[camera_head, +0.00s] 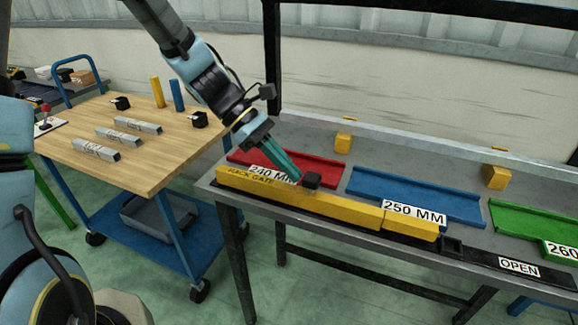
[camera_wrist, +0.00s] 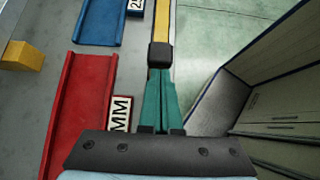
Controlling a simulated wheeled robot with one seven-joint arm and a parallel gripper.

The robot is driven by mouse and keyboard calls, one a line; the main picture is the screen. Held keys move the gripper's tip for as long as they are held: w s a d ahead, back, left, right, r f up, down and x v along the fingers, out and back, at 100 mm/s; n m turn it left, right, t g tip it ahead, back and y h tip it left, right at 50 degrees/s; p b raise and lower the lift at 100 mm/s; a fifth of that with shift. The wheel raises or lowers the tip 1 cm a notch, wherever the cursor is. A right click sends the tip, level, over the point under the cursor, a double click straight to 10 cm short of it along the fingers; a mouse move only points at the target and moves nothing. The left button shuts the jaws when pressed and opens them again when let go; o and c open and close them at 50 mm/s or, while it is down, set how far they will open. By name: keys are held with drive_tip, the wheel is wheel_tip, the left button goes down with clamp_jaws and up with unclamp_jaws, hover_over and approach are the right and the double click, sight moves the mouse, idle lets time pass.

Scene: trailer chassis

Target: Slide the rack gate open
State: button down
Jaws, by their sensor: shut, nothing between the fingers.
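The rack gate (camera_head: 340,211) is a long yellow bar along the front edge of the grey rack table, in front of the red and blue trays. A black block-shaped knob (camera_head: 312,180) stands on it. The gate (camera_wrist: 161,22) and the knob (camera_wrist: 160,56) also show in the wrist view. My gripper (camera_head: 296,177) has teal fingers and points down to the right at the knob's left side. In the wrist view my gripper (camera_wrist: 161,76) is shut, with its fingertips right at the knob. I cannot tell whether they touch it.
A red tray (camera_head: 318,168), a blue tray (camera_head: 410,194) and a green tray (camera_head: 530,222) lie behind the gate. An OPEN label (camera_head: 518,267) is on the dark rail at right. A wooden cart (camera_head: 165,165) with metal bars stands at left.

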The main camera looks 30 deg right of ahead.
sight(313, 176)
drive_tip(key=s+d, duration=0.2)
drive_tip(key=s, duration=0.1)
drive_tip(key=s+d, duration=0.1)
drive_tip(key=s, duration=0.2)
drive_tip(key=s+d, duration=0.2)
drive_tip(key=s, duration=0.1)
drive_tip(key=shift+d, duration=0.3)
drive_tip(key=shift+w+a+r+p, duration=0.1)
drive_tip(key=shift+w+a+p, duration=0.1)
drive_tip(key=shift+w+p, duration=0.25)
drive_tip(key=w, duration=0.1)
drive_tip(key=w+a, duration=0.2)
drive_tip(key=w, duration=0.1)
drive_tip(key=shift+a+r, duration=0.25)
drive_tip(key=shift+r, duration=0.1)
drive_tip(key=b+v, duration=0.1)
drive_tip(key=v, duration=0.7)
drive_tip(key=shift+r, duration=0.2)
drive_tip(key=shift+w+a, duration=0.1)
